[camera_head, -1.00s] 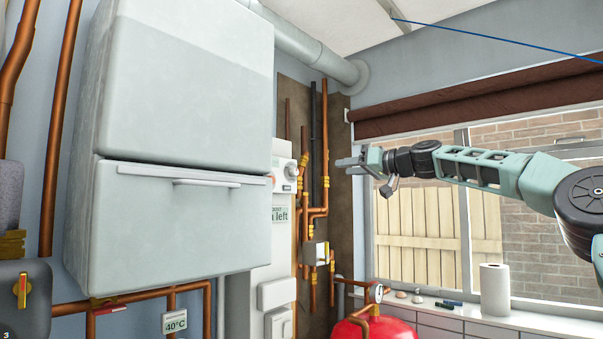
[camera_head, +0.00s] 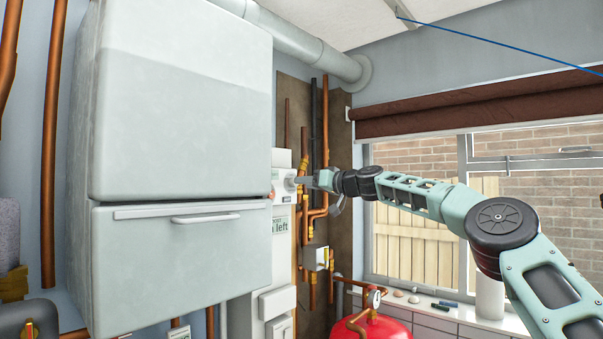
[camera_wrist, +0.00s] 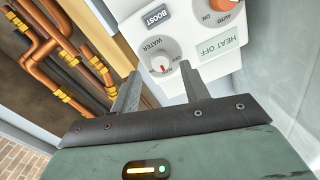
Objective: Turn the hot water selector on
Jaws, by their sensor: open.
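The hot water selector (camera_wrist: 158,62) is a round white knob with a small red mark, beside the word WATER on a white control unit (camera_wrist: 218,62). In the wrist view the knob lies ahead of my gripper (camera_wrist: 160,71), between the lines of the two fingers. The fingers are apart with nothing held; I cannot tell whether they touch the knob. In the head view my gripper (camera_head: 304,181) is at the right side of the control unit (camera_head: 282,158), and the knob is hard to make out there.
An orange-red dial (camera_wrist: 224,4) and a BOOST button (camera_wrist: 157,18) are on the same unit. Copper pipes (camera_head: 323,140) run close to the right of it. A large white boiler (camera_head: 180,110) stands left. A red vessel (camera_head: 385,328) is below.

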